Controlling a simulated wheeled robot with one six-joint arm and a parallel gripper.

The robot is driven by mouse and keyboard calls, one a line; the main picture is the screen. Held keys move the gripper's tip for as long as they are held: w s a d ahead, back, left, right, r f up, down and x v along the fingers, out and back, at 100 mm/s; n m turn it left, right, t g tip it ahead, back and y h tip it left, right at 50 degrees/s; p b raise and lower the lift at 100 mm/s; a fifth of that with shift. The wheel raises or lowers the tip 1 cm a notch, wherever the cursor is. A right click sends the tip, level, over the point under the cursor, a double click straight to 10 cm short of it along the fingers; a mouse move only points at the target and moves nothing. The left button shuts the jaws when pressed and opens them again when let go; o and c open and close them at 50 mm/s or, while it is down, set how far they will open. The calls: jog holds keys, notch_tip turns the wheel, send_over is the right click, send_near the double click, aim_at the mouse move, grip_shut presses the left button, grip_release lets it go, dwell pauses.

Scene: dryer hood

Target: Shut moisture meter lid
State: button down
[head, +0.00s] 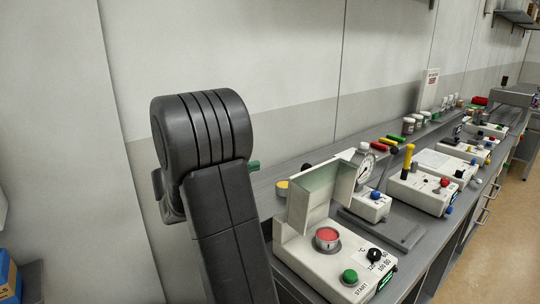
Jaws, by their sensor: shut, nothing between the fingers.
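The moisture meter (318,262) is a white box on the bench, at the lower middle of the head view. It has a red round dish (327,236), a black knob (374,255) and a green start button (350,277) on its top. Its lid (332,187) is open and stands up at the back of the box, above the red dish. My dark arm rises in front at the left, beside the meter. My gripper does not show in this view, so its place relative to the lid cannot be seen.
Behind the meter stand a round dial gauge (364,160) on a white base and a white box with a yellow-handled lever (410,158). A flat grey plate (385,228) lies right of the meter. More instruments line the bench farther back. A wall runs behind.

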jog(key=w+d+p, duration=0.1)
jog(key=d+p, duration=0.2)
jog(key=d, duration=0.8)
jog(key=shift+w+d+f, duration=0.2)
jog(key=shift+w+f, duration=0.05)
jog(key=shift+w, duration=0.15)
